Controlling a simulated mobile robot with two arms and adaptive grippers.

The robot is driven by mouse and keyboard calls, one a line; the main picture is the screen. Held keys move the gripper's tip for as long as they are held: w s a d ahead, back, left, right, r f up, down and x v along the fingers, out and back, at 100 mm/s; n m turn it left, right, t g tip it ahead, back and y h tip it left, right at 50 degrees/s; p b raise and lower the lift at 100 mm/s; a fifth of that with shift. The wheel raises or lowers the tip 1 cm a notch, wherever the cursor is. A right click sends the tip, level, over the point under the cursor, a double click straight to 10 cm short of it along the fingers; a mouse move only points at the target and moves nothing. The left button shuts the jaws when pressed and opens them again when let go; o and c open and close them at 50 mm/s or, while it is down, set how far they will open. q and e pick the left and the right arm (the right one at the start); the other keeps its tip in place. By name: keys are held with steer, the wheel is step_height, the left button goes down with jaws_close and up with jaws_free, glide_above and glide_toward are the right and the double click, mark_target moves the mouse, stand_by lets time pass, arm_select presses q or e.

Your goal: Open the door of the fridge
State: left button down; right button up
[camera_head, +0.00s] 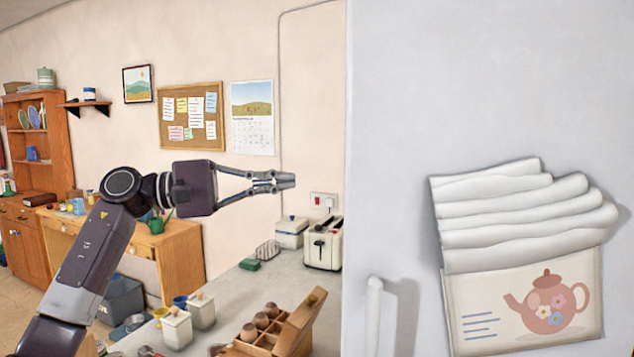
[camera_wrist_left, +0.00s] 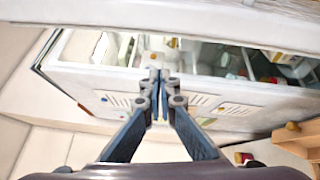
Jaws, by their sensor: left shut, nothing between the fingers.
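The fridge door (camera_head: 420,90) is the large pale grey face filling the right of the head view. Its white upright handle (camera_head: 374,317) shows low near its left edge. My left gripper (camera_head: 290,181) is shut and empty, left of the door's edge and above the counter, fingers pointing right. In the left wrist view my left gripper (camera_wrist_left: 160,77) points at a white-lined opening (camera_wrist_left: 78,46) with a dark edge and several items inside. This looks like the fridge interior, with the door partly open; the hinge is hidden. My right gripper is out of view.
A holder with a teapot picture (camera_head: 480,310) and folded white cloths (camera_head: 520,215) hangs on the door. The counter (camera_head: 265,285) below my left gripper holds a toaster (camera_head: 323,245), canisters and a wooden divided box (camera_head: 268,335).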

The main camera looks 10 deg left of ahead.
arm_select(q)
steer(key=d+m+p, duration=0.1)
steer(key=d+p, duration=0.5)
steer(key=d, duration=0.3)
steer(key=shift+d+r+y, duration=0.15)
steer(key=shift+r+y, duration=0.25)
steer(key=shift+r, duration=0.05)
steer(key=shift+s+a+f, duration=0.1)
steer(key=shift+a, duration=0.1)
